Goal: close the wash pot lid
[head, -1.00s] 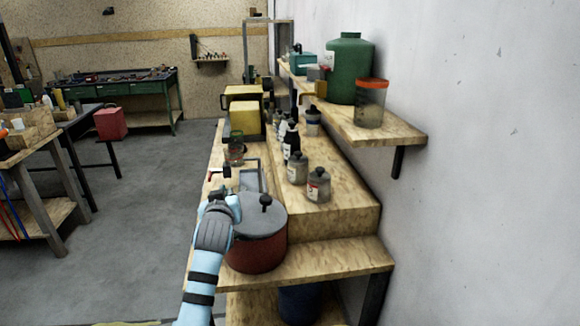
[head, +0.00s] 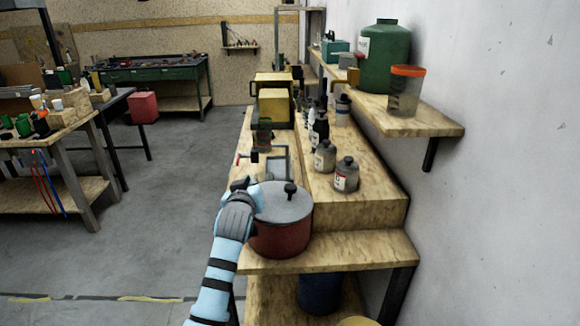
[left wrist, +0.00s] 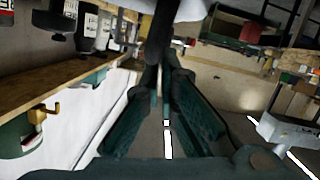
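The wash pot (head: 281,237) is a dark red pot at the front of the wooden bench in the head view. Its grey lid (head: 287,206) with a black knob (head: 290,190) lies over the top. The lid looks about level, but its left edge is hidden by my gripper, so I cannot tell whether it is fully seated. My left gripper (head: 242,184) is at the left rim of the pot. In the left wrist view its dark green fingers (left wrist: 166,84) converge to meet at the tips, with nothing clearly held. My right gripper is not in view.
Grey bottles (head: 346,177) stand on the raised step right of the pot. A metal frame (head: 279,163) and yellow boxes (head: 274,106) are behind it. A wall shelf (head: 420,122) holds a green container (head: 384,58). Open floor (head: 150,225) lies to the left.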

